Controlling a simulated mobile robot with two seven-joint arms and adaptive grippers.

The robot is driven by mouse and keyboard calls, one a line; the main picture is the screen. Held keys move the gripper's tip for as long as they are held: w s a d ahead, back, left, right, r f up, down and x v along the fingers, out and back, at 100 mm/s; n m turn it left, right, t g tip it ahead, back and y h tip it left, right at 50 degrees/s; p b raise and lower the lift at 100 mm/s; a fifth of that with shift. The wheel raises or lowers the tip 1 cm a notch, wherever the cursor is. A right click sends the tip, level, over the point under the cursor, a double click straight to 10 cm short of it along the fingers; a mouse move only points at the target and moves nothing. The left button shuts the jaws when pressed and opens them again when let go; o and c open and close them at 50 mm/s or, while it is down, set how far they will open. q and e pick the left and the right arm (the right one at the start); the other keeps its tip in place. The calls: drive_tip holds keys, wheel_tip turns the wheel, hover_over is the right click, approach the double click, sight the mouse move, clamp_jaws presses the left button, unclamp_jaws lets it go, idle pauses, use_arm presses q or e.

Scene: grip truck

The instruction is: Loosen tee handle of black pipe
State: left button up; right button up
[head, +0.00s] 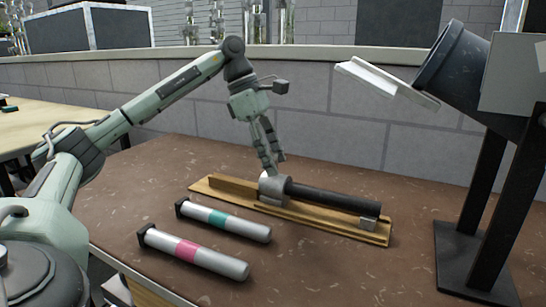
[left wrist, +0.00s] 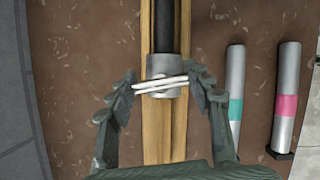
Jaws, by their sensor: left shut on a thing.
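The black pipe (head: 335,196) lies on a long wooden base (head: 228,189) on the brown table. A grey metal collar (head: 271,188) sits around its left end. In the left wrist view the pipe (left wrist: 166,28) runs up from the collar (left wrist: 160,66), and the pale tee handle (left wrist: 160,86) lies across the collar. My left gripper (head: 273,163) reaches down onto the collar from above. Its fingertips are at the two ends of the tee handle, shut on it. In the head view the fingers mostly hide the handle. My right gripper is not in view.
Two silver cylinders, one with a teal band (head: 220,217) and one with a pink band (head: 190,250), lie in front of the base. A dark tube on a black stand (head: 455,70) with a white tray (head: 388,84) rises at the right. A brick wall stands behind.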

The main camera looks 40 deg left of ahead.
use_arm(q)
drive_tip(key=n+t+y, duration=0.1)
drive_tip(key=n, duration=0.3)
drive_tip(key=shift+n+t+y+p, duration=0.3)
drive_tip(key=shift+n+p, duration=0.05)
drive_tip(key=shift+n, duration=0.75)
drive_tip(key=shift+n+y, duration=0.3)
drive_tip(key=shift+n, duration=0.7)
drive_tip(key=shift+n+t+y+p, duration=0.3)
drive_tip(key=shift+n+p, duration=0.2)
drive_tip(key=shift+n, duration=0.3)
drive_tip(key=n+y+p, duration=0.1)
drive_tip(key=n, duration=0.2)
drive_tip(key=shift+n+y, duration=0.4)
drive_tip(key=shift+n, duration=0.2)
drive_tip(key=shift+p, duration=0.3)
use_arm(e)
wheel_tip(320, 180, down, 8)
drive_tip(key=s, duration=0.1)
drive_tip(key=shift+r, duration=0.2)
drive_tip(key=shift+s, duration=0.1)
